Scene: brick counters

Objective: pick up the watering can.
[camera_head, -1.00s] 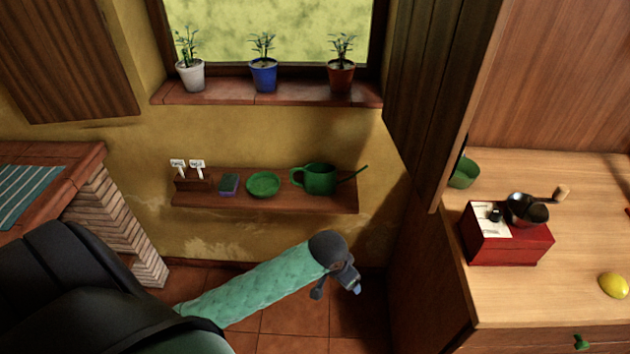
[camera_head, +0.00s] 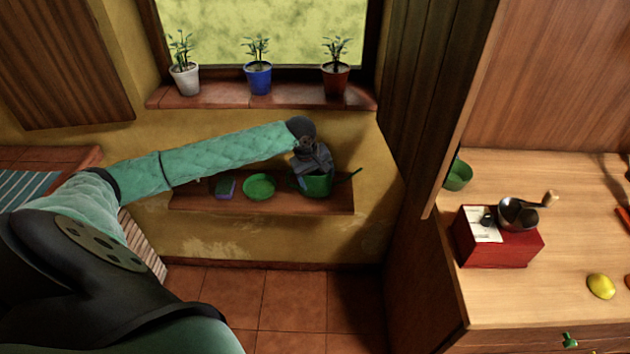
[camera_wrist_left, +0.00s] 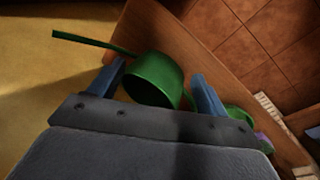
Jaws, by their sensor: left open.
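The green watering can (camera_head: 319,186) stands on the wooden wall shelf, at its right part. Its thin spout points right in the head view, and my gripper hides part of its top and left side. In the left wrist view the can (camera_wrist_left: 155,78) shows between my two blue fingers, its spout reaching to the upper left. My left gripper (camera_head: 313,165) is at the can from above, open; I cannot tell whether a finger touches it. It also shows in the left wrist view (camera_wrist_left: 155,85). My right gripper is not in view.
The shelf (camera_head: 290,205) also holds a green dish (camera_head: 259,186) and a sponge (camera_head: 225,187) left of the can. Three potted plants stand on the window sill (camera_head: 210,96) above. A tall dark cabinet (camera_head: 425,110) is to the right.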

